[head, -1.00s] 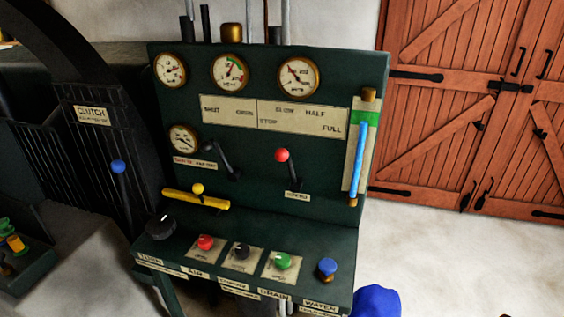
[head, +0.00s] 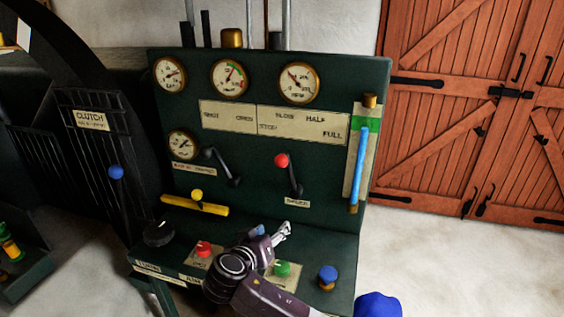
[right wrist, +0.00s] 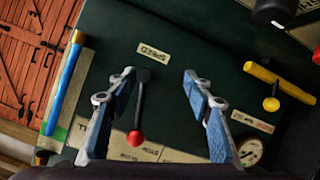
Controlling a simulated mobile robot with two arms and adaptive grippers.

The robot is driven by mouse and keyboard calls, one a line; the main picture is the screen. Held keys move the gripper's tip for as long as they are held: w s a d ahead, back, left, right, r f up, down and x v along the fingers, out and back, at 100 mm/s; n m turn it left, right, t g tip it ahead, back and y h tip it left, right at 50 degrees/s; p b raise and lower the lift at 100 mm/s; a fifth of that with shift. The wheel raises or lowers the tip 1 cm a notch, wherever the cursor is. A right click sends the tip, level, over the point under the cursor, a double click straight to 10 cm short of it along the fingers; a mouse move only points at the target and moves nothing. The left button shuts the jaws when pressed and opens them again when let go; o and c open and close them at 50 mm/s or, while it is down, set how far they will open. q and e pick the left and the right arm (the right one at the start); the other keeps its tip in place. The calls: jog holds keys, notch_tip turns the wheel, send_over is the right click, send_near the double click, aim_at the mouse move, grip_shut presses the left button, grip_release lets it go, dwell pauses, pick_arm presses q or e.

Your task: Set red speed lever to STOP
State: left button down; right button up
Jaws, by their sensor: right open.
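The red-knobbed speed lever (head: 288,175) stands on the green panel, tilted a little left of upright. Its knob is below the scale plate (head: 303,124), which reads STOP at left, then SLOW, HALF and FULL at right. My right gripper (head: 284,231) is below the lever, in front of the panel. In the right wrist view the lever (right wrist: 140,108) appears upside down between the open fingers of my right gripper (right wrist: 158,80), nearer the left finger. I cannot tell any contact. My left gripper is not in view.
A black lever (head: 222,168) and a yellow handle (head: 197,204) are left of the red lever. A blue gauge tube (head: 358,167) is at right. Below, the ledge carries several knobs, including red (head: 203,249), green (head: 282,269) and blue (head: 327,275); my right arm passes over it.

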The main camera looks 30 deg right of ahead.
aim_at(278, 165)
jog(key=w+d+r+m+h, duration=0.1)
jog(key=w+r, duration=0.1)
jog(key=r, duration=0.2)
jog(key=w+d+r+m+h, duration=0.1)
jog(key=w+r+h, duration=0.1)
jog(key=r, duration=0.3)
jog(key=w+d+r+m+h, duration=0.1)
jog(key=w+d+r, duration=0.1)
jog(key=r, duration=0.2)
jog(key=shift+w+r+m+t+h, duration=0.1)
jog(key=shift+r+m+t+h, duration=0.2)
jog(key=shift+r+m+t, duration=0.1)
jog(key=p+x, duration=0.2)
jog(key=x, duration=0.4)
jog(key=shift+p, duration=0.3)
jog(key=shift+w+d+f, duration=0.1)
jog(key=shift+w+d, duration=0.25)
jog(key=shift+d, duration=0.1)
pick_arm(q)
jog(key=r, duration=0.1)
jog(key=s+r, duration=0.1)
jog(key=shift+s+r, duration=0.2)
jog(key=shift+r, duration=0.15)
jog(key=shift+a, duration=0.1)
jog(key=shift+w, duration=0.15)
pick_arm(e)
grip_shut()
jog(key=shift+f, duration=0.1)
